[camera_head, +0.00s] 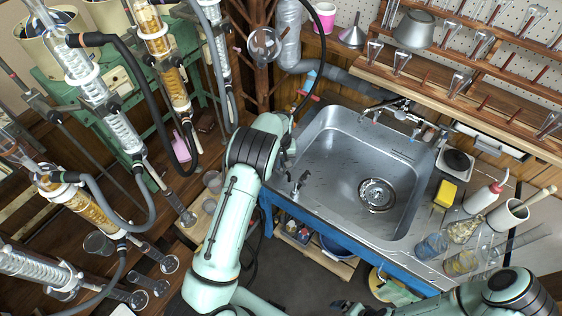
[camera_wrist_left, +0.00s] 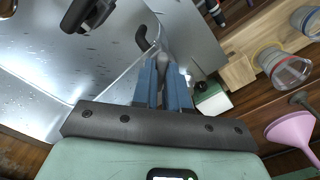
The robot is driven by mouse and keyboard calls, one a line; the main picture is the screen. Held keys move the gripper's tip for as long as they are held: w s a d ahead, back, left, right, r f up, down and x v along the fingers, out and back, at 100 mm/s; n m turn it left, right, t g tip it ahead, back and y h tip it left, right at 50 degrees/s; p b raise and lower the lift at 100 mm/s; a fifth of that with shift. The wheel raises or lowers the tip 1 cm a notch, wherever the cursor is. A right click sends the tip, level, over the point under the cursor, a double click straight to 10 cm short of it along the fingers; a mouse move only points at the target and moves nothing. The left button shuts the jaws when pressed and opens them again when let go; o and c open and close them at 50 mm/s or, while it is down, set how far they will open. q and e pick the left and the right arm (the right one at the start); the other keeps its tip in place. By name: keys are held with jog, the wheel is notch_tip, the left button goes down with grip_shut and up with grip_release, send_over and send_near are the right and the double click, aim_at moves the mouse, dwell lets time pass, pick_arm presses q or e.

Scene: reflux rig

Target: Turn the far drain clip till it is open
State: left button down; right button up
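My left gripper shows in the left wrist view (camera_wrist_left: 165,72), its two blue fingers close together with a narrow gap. A small grey metal piece (camera_wrist_left: 183,70) shows at the fingertips; I cannot tell whether it is held. In the head view my left wrist is over the sink's left edge, and its fingertips are hidden. I cannot make out the far drain clip for certain. A small metal fitting (camera_head: 300,182) stands on that edge, and a black curved piece (camera_wrist_left: 141,37) shows just beyond the fingers. My right arm is at the bottom right, its fingers unclear.
The steel sink (camera_head: 345,205) is empty around its drain. Glass columns and hoses crowd the left. Beakers (camera_wrist_left: 285,68) and a pink funnel (camera_wrist_left: 291,130) lie right of the fingers in the wrist view. A yellow sponge (camera_head: 445,193) and several glasses stand right of the sink.

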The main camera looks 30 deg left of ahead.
pick_arm(q)
jog(key=shift+n, duration=0.4)
pick_arm(e)
jog(key=shift+w+r, duration=0.15)
jog(key=shift+r, duration=0.05)
pick_arm(q)
jog(key=n+p, duration=0.1)
jog(key=n, duration=0.1)
jog(key=shift+w+r+n, duration=0.1)
jog(key=shift+r+n, duration=0.05)
jog(key=shift+n, duration=0.25)
jog(key=n+p, duration=0.1)
jog(key=n, duration=0.1)
jog(key=shift+d+n, duration=0.1)
jog(key=shift+n, duration=1.4)
jog(key=shift+w+n, duration=0.1)
jog(key=shift+n, duration=1)
pick_arm(e)
jog(key=shift+t, duration=0.3)
jog(key=shift+w+r, duration=1.3)
jog(key=shift+w, duration=0.3)
pick_arm(q)
jog(key=c, duration=1.1)
grip_release()
jog(key=shift+c, duration=0.2)
